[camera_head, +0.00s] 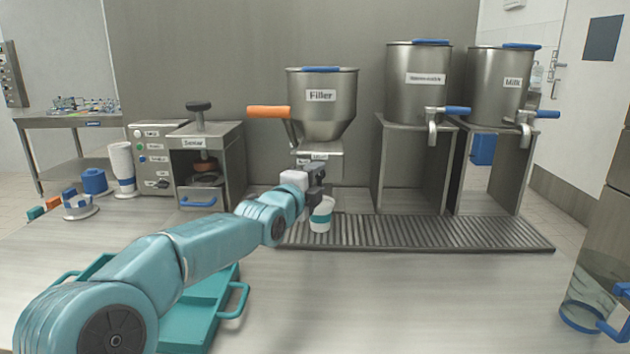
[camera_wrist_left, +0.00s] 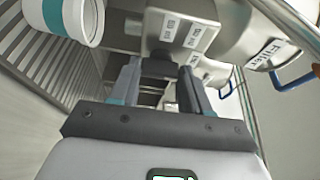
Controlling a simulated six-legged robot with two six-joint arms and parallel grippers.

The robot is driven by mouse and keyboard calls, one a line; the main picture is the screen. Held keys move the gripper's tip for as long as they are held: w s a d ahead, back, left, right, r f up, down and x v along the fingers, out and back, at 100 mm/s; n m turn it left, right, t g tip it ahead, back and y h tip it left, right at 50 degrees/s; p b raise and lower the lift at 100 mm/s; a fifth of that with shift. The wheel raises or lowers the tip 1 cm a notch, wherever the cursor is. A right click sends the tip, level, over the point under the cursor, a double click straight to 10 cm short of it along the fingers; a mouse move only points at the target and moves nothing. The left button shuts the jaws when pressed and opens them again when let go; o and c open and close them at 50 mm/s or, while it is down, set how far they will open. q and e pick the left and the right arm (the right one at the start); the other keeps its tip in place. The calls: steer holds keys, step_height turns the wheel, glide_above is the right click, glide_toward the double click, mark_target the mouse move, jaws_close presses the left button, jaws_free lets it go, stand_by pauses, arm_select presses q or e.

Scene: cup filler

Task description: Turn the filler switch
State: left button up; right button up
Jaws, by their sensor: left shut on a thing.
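The filler (camera_head: 330,122) is a steel hopper with an orange lever (camera_head: 268,112) on its left side. A labelled housing (camera_head: 322,157) is under it and also shows in the left wrist view (camera_wrist_left: 182,30). My left gripper (camera_head: 316,178) is at the front of this housing. In the left wrist view, its fingers (camera_wrist_left: 158,88) are shut on a small dark part below the labels, seemingly the filler switch (camera_wrist_left: 158,67); the fingers partly hide it. A white cup with a teal band (camera_head: 321,216) stands below, and shows at upper left in the wrist view (camera_wrist_left: 66,18). My right gripper is out of view.
Two steel tanks (camera_head: 418,95) on stands are to the right, with blue-handled taps. A ribbed drip tray (camera_head: 430,233) runs below. A sealer (camera_head: 208,165) stands left. A teal tray (camera_head: 205,310) lies under my left arm. A clear jug (camera_head: 592,295) is at right.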

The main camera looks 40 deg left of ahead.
arm_select(q)
steer(key=o, duration=1.1)
steer(key=shift+c, duration=0.2)
steer(key=shift+s, duration=0.1)
steer(key=s+d+b, duration=0.1)
steer(key=s+d, duration=0.1)
steer(key=s, duration=1.4)
steer(key=shift+d+b, duration=0.3)
steer(key=shift+b, duration=0.1)
